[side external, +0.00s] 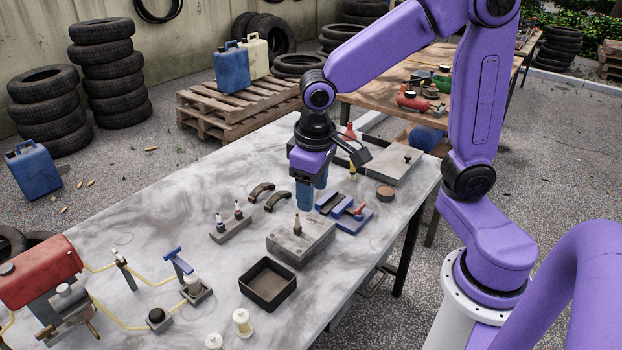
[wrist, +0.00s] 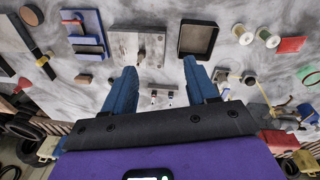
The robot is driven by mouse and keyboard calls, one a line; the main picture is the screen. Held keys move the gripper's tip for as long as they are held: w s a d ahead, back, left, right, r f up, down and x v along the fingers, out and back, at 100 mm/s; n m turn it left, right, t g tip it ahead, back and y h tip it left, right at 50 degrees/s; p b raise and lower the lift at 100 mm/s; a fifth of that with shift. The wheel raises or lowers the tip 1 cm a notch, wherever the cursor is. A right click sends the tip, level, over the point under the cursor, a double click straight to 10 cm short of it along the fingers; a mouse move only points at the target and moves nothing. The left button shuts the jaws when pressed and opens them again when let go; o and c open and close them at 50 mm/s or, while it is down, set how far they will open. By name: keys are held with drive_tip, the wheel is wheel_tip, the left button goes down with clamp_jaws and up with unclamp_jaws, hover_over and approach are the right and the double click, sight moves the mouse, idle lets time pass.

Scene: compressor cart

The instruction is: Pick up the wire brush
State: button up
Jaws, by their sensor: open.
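I cannot tell for certain which thing is the wire brush. A slim dark tool with a yellow part (wrist: 42,61) at the left of the wrist view may be it; in the side view a small upright yellow thing (side external: 352,173) stands behind my gripper, partly hard to make out. My gripper (side external: 313,200) points down over the middle of the table, with its two blue fingers apart. In the wrist view my gripper (wrist: 162,76) is open and nothing is held between its fingers.
On the marble table (side external: 130,230) are a grey block (side external: 300,243), a blue fixture with a red piece (side external: 345,212), a black open tray (side external: 267,284), two curved brown pads (side external: 268,196) and a round brown puck (side external: 385,193). A red compressor tank (side external: 40,270) is at left.

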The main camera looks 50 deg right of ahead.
drive_tip(key=w+d+f+m+h, duration=0.1)
drive_tip(key=w+d+f+m, duration=0.1)
drive_tip(key=w+d+m, duration=0.55)
drive_tip(key=w+d+f+m+h, duration=0.15)
drive_tip(key=w+m, duration=0.25)
drive_tip(key=w, duration=0.6)
drive_tip(key=w+d+f+m+g+h, duration=0.1)
drive_tip(key=w+d+f+m, duration=0.1)
drive_tip(key=w+d+m, duration=0.45)
drive_tip(key=w+d+f+m, duration=0.1)
drive_tip(key=d+f+m, duration=0.2)
drive_tip(key=d, duration=0.6)
drive_tip(key=x, duration=1.7)
drive_tip(key=shift+s+d, duration=0.2)
drive_tip(key=shift+d, duration=0.2)
drive_tip(key=shift+c, duration=0.3)
drive_tip(key=c, duration=1)
